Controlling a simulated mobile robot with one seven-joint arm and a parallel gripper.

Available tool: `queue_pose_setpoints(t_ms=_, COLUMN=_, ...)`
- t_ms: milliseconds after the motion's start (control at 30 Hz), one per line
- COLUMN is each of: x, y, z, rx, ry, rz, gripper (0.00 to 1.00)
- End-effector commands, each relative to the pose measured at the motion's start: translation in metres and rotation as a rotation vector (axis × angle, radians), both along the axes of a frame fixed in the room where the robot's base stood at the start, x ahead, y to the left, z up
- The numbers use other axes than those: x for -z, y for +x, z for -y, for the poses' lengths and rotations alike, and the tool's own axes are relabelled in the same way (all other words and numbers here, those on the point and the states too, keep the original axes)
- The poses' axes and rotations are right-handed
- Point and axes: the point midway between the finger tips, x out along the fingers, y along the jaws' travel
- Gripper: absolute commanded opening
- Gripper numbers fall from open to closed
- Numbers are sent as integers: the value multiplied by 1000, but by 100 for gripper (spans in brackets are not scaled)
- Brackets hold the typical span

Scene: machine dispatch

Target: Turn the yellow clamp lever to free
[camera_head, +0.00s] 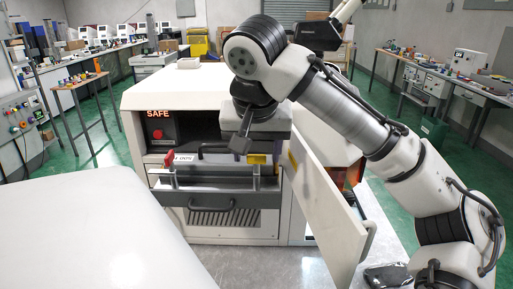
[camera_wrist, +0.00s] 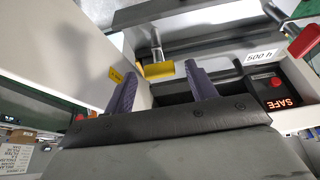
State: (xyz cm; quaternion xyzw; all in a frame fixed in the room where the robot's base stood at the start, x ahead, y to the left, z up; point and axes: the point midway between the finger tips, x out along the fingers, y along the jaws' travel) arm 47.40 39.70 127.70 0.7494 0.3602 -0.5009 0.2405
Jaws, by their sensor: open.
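The yellow clamp lever (camera_head: 256,159) is at the right end of the metal bar across the machine's open front. In the wrist view the yellow lever (camera_wrist: 158,71) is a flat yellow grip on a metal pin. It appears in the gap between my gripper's purple fingertips (camera_wrist: 162,67), a little beyond them. My gripper (camera_head: 240,146) is open and holds nothing. In the head view it hangs from above in front of the opening, close to the lever. Contact with the lever cannot be told.
A red lever (camera_head: 169,158) is at the bar's left end, beside a white "500 h" label (camera_wrist: 262,56). The lit SAFE sign (camera_head: 158,114) is at upper left. An open white door (camera_head: 325,205) stands close on the right. A yellow tag (camera_wrist: 115,75) is on a pale panel.

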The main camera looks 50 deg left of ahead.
Motion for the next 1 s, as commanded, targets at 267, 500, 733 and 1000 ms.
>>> queue_pose_setpoints(t_ms=267, x=0, y=0, z=0, rx=0, ry=0, rz=0, gripper=41)
queue_pose_setpoints(t_ms=500, x=0, y=0, z=0, rx=0, ry=0, rz=0, gripper=12)
queue_pose_setpoints(t_ms=733, x=0, y=0, z=0, rx=-21, ry=-1, rz=-1, gripper=12)
queue_pose_setpoints(t_ms=1000, x=0, y=1, z=1, rx=-155, ry=1, rz=-2, gripper=12)
